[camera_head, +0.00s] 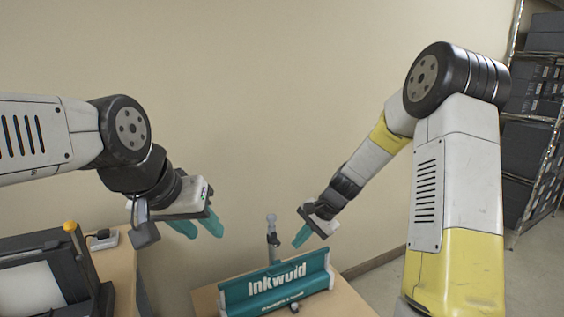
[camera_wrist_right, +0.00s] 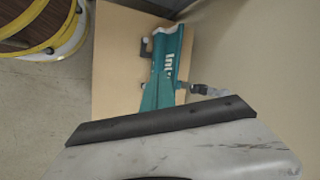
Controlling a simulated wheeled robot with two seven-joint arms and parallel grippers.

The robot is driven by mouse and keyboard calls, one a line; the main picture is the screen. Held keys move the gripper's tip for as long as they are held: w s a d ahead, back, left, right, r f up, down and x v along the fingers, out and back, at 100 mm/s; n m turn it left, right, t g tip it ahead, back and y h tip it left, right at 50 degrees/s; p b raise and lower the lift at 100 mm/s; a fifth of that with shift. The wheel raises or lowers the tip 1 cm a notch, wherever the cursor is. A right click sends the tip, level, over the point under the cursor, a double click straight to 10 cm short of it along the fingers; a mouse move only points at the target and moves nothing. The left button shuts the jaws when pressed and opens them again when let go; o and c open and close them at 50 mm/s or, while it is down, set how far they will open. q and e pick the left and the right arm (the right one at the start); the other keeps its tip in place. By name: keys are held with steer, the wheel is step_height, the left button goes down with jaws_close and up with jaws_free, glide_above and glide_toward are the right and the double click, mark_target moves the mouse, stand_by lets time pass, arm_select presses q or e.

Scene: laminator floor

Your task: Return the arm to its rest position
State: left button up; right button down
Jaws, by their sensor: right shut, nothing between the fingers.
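My right arm (camera_head: 455,170) is white and yellow and reaches in from the right. Its gripper (camera_head: 302,238) has teal fingers that are shut and empty, above and behind the right end of the teal Inkwuid machine (camera_head: 275,290). In the right wrist view the shut fingers (camera_wrist_right: 154,95) point toward the same machine (camera_wrist_right: 170,50), overlapping it in the picture; I see no grip on it. My left arm (camera_head: 40,140) comes in from the left. Its gripper (camera_head: 197,229) hangs with its two teal fingers apart and nothing between them, left of the machine.
The teal machine stands on a wooden table (camera_head: 345,302), with a grey upright lever (camera_head: 272,230) behind it. A dark machine with an orange knob (camera_head: 70,226) sits on a table at lower left. A shelf of dark boxes (camera_head: 530,90) stands at right. A plain wall is behind.

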steer(key=s+d+r+n+t+h, duration=0.1)
steer(key=s+d+r+n, duration=0.15)
steer(key=s+r, duration=0.45)
steer(key=s+d+r+n+t+h, duration=0.1)
steer(key=s+d+r+n, duration=0.2)
steer(key=r, duration=0.6)
steer(key=s+d+r+n+t, duration=0.1)
steer(key=s+r, duration=0.2)
steer(key=s, duration=0.4)
steer(key=s+d+r+n+t+h, duration=0.1)
steer(key=s+d+r+n, duration=0.1)
steer(key=s, duration=0.5)
steer(key=shift+s+d+r, duration=0.3)
steer(key=shift+s+r, duration=0.1)
steer(key=shift+r, duration=0.05)
